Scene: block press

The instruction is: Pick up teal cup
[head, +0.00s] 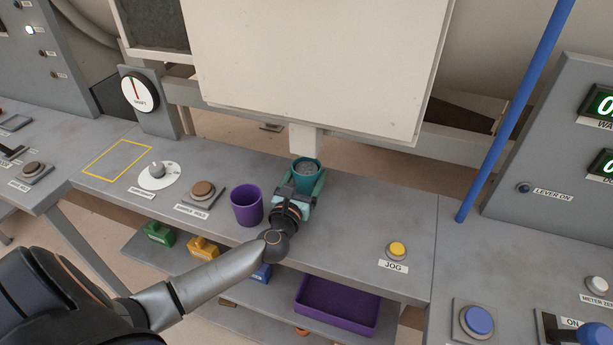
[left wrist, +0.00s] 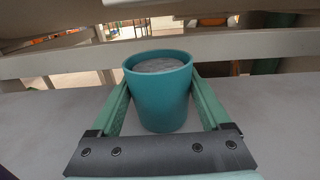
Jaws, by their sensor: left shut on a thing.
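The teal cup (head: 307,172) stands upright at the back of the grey bench, below the white spout, with grey material inside. It also shows in the left wrist view (left wrist: 160,98), upright between the two green fingers. My left gripper (head: 303,184) is shut on the cup, with one finger along each side. In the left wrist view the fingers of the gripper (left wrist: 160,105) touch the cup's sides. The cup's base appears at the bench surface; I cannot tell whether it is lifted. My right gripper is not in view.
A purple cup (head: 247,206) stands just left of my left gripper. The white spout (head: 306,139) hangs close above the teal cup. A yellow JOG button (head: 397,249) is to the right, a brown button (head: 202,190) to the left. A blue pole (head: 510,110) rises at right.

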